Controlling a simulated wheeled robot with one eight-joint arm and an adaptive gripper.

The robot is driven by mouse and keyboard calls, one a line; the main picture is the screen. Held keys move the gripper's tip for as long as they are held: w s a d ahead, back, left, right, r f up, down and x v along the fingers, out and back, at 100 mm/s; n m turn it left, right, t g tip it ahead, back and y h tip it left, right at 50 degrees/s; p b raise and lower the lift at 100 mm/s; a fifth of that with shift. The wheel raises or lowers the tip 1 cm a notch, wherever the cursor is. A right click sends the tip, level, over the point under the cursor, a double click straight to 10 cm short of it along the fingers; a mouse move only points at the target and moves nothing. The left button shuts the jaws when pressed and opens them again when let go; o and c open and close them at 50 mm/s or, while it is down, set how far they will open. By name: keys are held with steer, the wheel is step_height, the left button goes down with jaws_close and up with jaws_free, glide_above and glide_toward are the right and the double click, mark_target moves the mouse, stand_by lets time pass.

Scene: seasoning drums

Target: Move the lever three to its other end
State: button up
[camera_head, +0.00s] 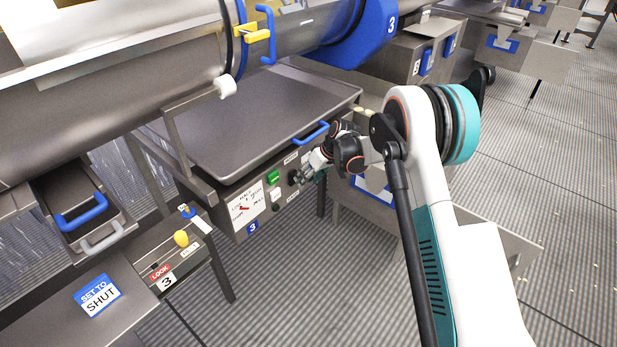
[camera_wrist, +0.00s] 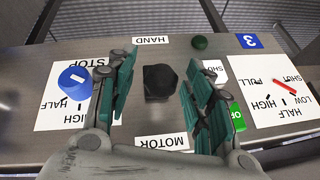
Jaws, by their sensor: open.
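A yellow-knobbed lever (camera_head: 181,238) stands on a grey box beside a red LOCK sign (camera_head: 160,271) and a 3 label, left of the panel. My gripper (camera_head: 308,169) is at the front panel marked 3, apart from that lever. In the wrist view my gripper (camera_wrist: 157,66) is open, its green fingers on either side of a black knob (camera_wrist: 160,83). The knob sits between the HAND label (camera_wrist: 151,40) and the MOTOR label (camera_wrist: 163,142). I cannot tell whether the fingers touch it.
A blue knob (camera_wrist: 74,80) on a dial is left of the fingers in the wrist view. A green button (camera_wrist: 236,115) and a red-pointer dial (camera_wrist: 285,87) are right. A steel tray with a blue handle (camera_head: 311,133) overhangs the panel.

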steer(key=v, duration=1.2)
steer(key=s+d+r+m+t+h, duration=0.1)
steer(key=s+d+r+m, duration=0.1)
steer(key=s+d+r, duration=0.55)
steer(key=s+d+r+m+t+h, duration=0.1)
steer(key=s+d+r+m+h, duration=0.1)
steer(key=s+r, duration=0.9)
steer(key=s+d+m+t+h, duration=0.1)
steer(key=s+d, duration=0.3)
steer(key=s, duration=0.7)
steer(key=s+d+m+t+h, duration=0.1)
steer(key=s+d, duration=0.3)
steer(key=s, duration=0.8)
steer(key=shift+s+d+f+m+t, duration=0.2)
steer(key=shift+m+t, duration=0.3)
steer(key=shift+m, duration=0.4)
